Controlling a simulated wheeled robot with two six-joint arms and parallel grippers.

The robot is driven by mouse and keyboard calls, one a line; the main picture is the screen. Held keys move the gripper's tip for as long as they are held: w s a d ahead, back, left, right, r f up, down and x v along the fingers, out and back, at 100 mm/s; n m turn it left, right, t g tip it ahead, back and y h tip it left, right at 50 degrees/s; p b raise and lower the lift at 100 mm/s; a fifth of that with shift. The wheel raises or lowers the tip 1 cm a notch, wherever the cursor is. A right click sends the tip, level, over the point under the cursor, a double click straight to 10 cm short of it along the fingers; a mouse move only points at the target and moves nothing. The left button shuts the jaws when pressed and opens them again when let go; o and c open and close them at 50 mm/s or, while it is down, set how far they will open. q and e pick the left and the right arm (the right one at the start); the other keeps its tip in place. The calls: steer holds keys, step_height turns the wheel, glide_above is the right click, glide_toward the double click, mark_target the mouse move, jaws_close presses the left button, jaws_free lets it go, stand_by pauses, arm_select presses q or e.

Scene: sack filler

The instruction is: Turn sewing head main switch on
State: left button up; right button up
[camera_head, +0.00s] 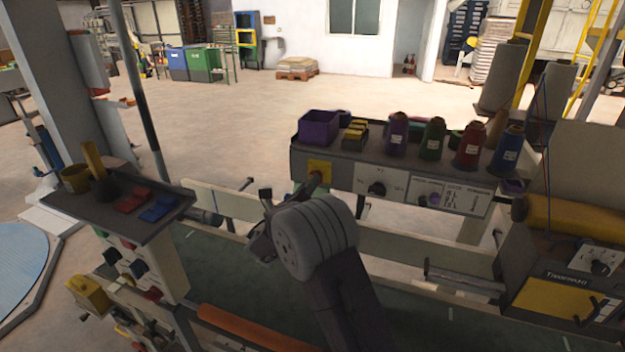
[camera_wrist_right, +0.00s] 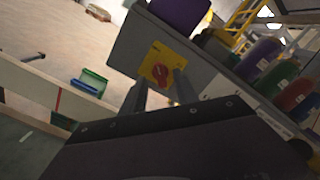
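The main switch is a red rotary knob (camera_wrist_right: 160,73) on a yellow plate (camera_head: 320,166), at the left end of the grey control box (camera_head: 342,161). In the right wrist view, the yellow plate (camera_wrist_right: 154,60) is straight ahead of my right gripper (camera_wrist_right: 161,80). Its two fingers are apart, one on each side of the knob, with no clear contact visible. In the head view my right wrist hides most of the gripper, close in front of the switch. The knob's on or off position is too small to read. My left gripper is not in view.
A purple bin (camera_head: 319,128) and several thread cones stand on the control box. A black selector knob (camera_head: 376,189) is right of the switch. A shelf with tools (camera_head: 118,212) stands at left, and a machine with a yellow roll (camera_head: 572,217) at right.

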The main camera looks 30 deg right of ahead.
steer(key=x, duration=0.3)
steer(key=shift+w+d, duration=0.25)
jaws_close()
